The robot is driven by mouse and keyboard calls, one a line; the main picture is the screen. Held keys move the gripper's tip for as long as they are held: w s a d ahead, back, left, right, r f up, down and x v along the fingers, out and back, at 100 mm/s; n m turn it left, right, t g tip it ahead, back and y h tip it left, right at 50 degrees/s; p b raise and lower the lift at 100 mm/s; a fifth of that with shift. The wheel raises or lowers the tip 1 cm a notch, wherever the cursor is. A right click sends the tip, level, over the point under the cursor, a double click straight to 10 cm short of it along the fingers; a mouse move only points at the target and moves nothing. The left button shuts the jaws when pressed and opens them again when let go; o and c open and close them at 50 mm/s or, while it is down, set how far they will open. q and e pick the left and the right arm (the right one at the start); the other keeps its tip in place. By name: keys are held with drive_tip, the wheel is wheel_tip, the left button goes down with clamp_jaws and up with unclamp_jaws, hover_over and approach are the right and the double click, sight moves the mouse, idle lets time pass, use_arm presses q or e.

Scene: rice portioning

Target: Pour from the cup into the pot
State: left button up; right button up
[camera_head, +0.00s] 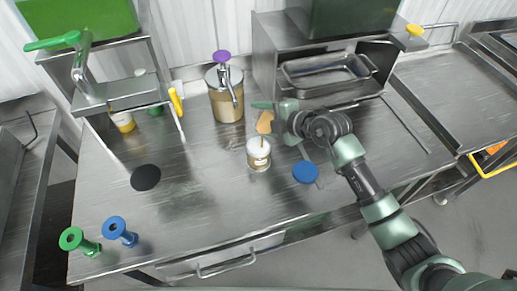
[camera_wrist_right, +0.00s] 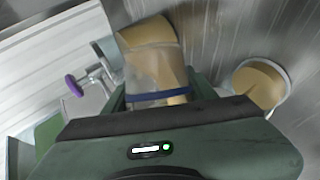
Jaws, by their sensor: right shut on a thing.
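My right gripper (camera_head: 276,112) is shut on a clear cup (camera_head: 265,122) with tan contents and holds it tilted above the counter. In the right wrist view the cup (camera_wrist_right: 152,62) sits between the fingers, with a blue band around it. The pot (camera_head: 259,160), a small pale container with a label, stands upright on the counter just below the cup. A thin tan streak shows between the cup and the pot's mouth. In the right wrist view the pot (camera_wrist_right: 286,85) has a tan surface inside. My left gripper is not in view.
A dispenser (camera_head: 226,105) with a purple knob stands behind the pot. A blue disc (camera_head: 305,172) lies to the right and a black disc (camera_head: 146,178) to the left. Green (camera_head: 78,241) and blue (camera_head: 120,231) spool-shaped items stand at front left. A metal tray (camera_head: 325,77) sits at the back.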

drive_tip(key=shift+f+b, duration=0.2)
drive_tip(key=shift+b, duration=0.5)
drive_tip(key=shift+r+t, duration=0.15)
drive_tip(key=shift+t, duration=0.15)
drive_tip(key=shift+s+a+n+p, duration=0.1)
drive_tip(key=shift+n+p, duration=0.2)
drive_tip(key=shift+s+a+r+n+t+p, duration=0.15)
drive_tip(key=shift+s+r+n+t+p, duration=0.2)
drive_tip(key=shift+p, duration=0.2)
drive_tip(key=shift+s+a+r+n+t+h, duration=0.2)
drive_tip(key=shift+r+n+t+h, duration=0.15)
drive_tip(key=shift+n+t, duration=0.35)
idle(1.1)
